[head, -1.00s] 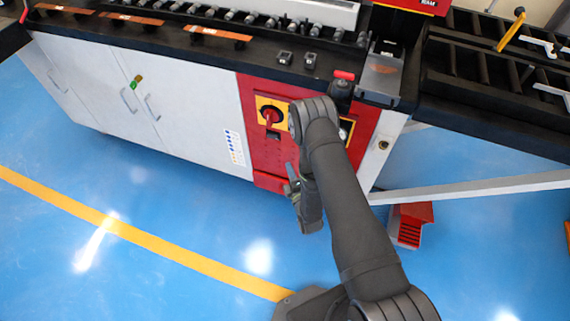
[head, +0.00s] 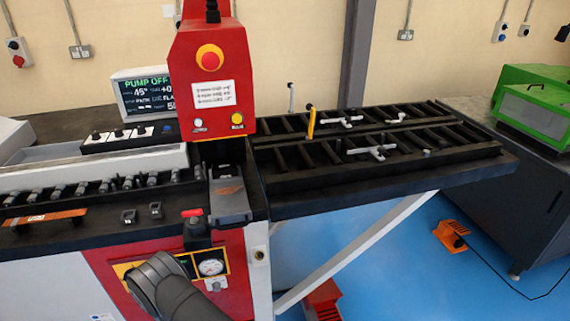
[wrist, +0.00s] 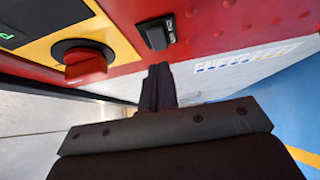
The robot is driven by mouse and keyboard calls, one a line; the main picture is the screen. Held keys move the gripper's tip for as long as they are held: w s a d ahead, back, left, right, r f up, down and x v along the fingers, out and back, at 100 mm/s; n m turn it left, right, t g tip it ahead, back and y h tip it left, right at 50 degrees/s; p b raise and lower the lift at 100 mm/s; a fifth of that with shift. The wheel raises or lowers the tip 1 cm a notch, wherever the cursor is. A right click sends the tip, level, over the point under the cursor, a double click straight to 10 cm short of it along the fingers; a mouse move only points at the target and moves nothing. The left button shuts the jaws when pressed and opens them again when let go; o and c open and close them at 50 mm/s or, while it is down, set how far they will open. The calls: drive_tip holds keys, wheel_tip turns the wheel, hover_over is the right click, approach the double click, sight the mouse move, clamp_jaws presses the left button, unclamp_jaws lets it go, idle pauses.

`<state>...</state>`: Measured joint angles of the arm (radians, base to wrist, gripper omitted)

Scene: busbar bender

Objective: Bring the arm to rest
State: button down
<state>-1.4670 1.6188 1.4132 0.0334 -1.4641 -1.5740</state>
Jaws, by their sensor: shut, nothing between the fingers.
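My gripper (wrist: 157,88) shows in the wrist view with its dark fingers together and nothing between them. It is in front of the machine's red panel, apart from the red rotary switch (wrist: 85,62) on its yellow plate and below a small black rocker switch (wrist: 158,33). In the head view only a dark link of my arm shows at the bottom, in front of the red panel; the gripper is out of that view.
The bender's red head (head: 212,75) carries an emergency stop (head: 209,57). A display (head: 145,93) reads "PUMP OFF". A roller table (head: 380,150) extends right.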

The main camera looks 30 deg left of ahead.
drive_tip(key=shift+m+t, duration=0.4)
drive_tip(key=shift+t, duration=0.2)
drive_tip(key=shift+s+d, duration=0.5)
drive_tip(key=shift+d, duration=0.35)
drive_tip(key=shift+s+d, duration=0.5)
drive_tip(key=shift+d, duration=0.3)
drive_tip(key=shift+s+d, duration=0.5)
drive_tip(key=shift+d, duration=0.35)
drive_tip(key=shift+a, duration=0.1)
